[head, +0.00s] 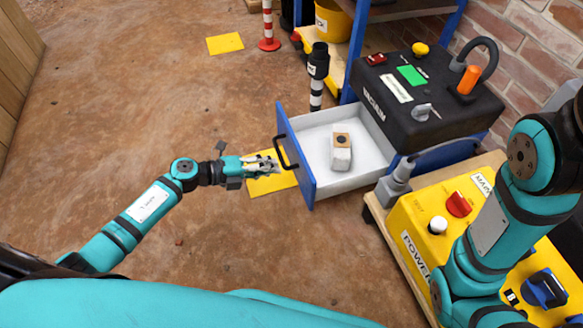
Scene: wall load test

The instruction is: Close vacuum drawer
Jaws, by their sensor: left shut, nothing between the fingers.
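The vacuum drawer (318,134) is pulled out to the left from the black vacuum unit (417,92). It has a blue front panel (295,158) with a black handle (285,154) and a white interior. A small block, white with a tan top (341,152), lies inside it. My left gripper (276,164) is shut and empty, just left of the blue front panel by the handle. I cannot tell whether it touches the handle. My right arm shows at the right edge, but its gripper is out of view.
A yellow power box (408,228) with red, white and blue knobs stands on a wooden pallet at the right. A black-and-white post (317,75) stands behind the drawer. A yellow floor patch (262,187) lies below my left gripper.

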